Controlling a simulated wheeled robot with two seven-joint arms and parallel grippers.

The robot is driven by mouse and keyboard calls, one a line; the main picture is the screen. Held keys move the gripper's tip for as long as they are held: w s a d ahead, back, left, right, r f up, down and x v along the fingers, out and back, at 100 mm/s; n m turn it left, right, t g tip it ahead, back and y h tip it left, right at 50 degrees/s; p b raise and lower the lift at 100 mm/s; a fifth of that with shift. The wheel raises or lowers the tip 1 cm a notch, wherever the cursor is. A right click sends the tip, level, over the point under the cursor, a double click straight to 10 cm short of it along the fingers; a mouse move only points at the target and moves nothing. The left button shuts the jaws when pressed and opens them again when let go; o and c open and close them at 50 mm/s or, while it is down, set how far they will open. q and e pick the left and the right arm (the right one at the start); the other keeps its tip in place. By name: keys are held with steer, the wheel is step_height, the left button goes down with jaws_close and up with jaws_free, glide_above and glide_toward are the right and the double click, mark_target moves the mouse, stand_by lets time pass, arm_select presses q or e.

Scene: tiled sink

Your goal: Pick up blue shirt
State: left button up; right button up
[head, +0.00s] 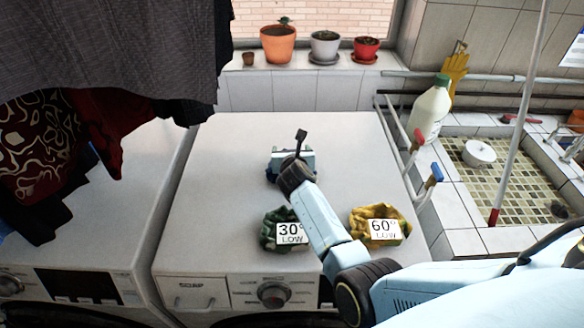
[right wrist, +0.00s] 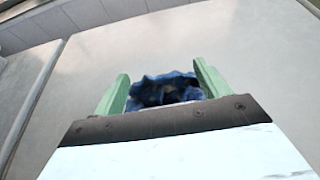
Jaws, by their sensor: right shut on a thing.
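The blue shirt (right wrist: 165,90) is a crumpled dark-blue cloth between the two green fingers of my right gripper (right wrist: 162,92) in the right wrist view. In the head view my right gripper (head: 291,163) is over the middle of the white washing machine top, and it mostly hides the shirt there. The right gripper is shut on the shirt. I cannot tell whether the shirt is clear of the machine top. My left gripper is not in view.
Dark clothes (head: 130,50) hang at the upper left. A white bottle (head: 430,112) and tiled sink (head: 470,165) are at right. Pots line the sill.

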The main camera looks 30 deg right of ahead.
steer(key=c, duration=0.4)
steer(key=shift+r, duration=0.1)
steer(key=shift+c, duration=0.2)
